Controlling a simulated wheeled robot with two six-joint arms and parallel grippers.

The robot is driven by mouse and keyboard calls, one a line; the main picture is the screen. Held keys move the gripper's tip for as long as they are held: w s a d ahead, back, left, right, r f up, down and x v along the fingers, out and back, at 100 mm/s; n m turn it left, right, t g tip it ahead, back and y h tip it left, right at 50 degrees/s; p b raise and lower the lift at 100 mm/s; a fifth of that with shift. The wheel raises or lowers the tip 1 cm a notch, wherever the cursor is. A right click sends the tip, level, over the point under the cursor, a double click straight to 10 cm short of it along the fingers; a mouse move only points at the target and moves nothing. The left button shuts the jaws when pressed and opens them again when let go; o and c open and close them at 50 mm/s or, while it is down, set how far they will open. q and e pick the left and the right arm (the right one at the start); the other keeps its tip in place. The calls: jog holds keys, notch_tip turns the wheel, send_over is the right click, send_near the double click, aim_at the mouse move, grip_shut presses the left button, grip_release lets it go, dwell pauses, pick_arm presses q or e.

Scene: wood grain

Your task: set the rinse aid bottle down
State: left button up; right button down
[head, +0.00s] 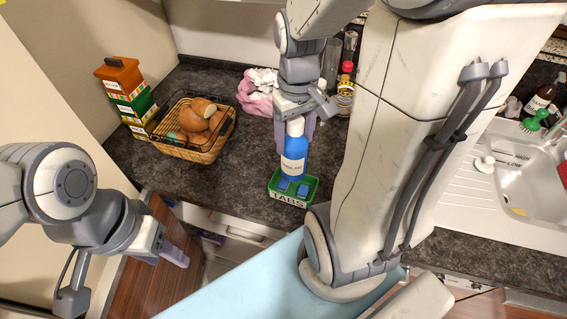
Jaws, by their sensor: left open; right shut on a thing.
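The rinse aid bottle (294,158) is blue with a white label and a white top. It is upright at the counter's front part. My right gripper (296,122) comes from above and is shut on the bottle's upper part. Just below and around the bottle's base in the picture is a green tray marked TABS (290,199), with blue tablets in it. I cannot tell whether the bottle touches the tray or hangs above it. My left gripper (166,254) is open and empty at the lower left, away from the bottle.
A wicker basket (200,148) with bread rolls stands left on the dark counter (237,180). Stacked boxes (126,95) stand at the far left. A pink cloth (258,98) and bottles are behind. The sink (530,185) is at right. Counter between basket and tray is clear.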

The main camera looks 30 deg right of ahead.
jog(key=shift+w+a+f, duration=0.1)
jog(key=shift+w+a, duration=0.05)
jog(key=shift+w, duration=0.55)
pick_arm(q)
jog(key=r+p, duration=0.2)
jog(key=w+r+p, duration=0.1)
jog(key=shift+w+d+r, duration=0.1)
jog(key=shift+d, duration=0.15)
pick_arm(e)
jog(key=w+a+f, duration=0.7)
jog(key=a+f, duration=0.1)
jog(key=f, duration=0.2)
jog(key=shift+w+f, duration=0.2)
jog(key=shift+f, duration=0.05)
jog(key=shift+f, duration=0.15)
grip_release()
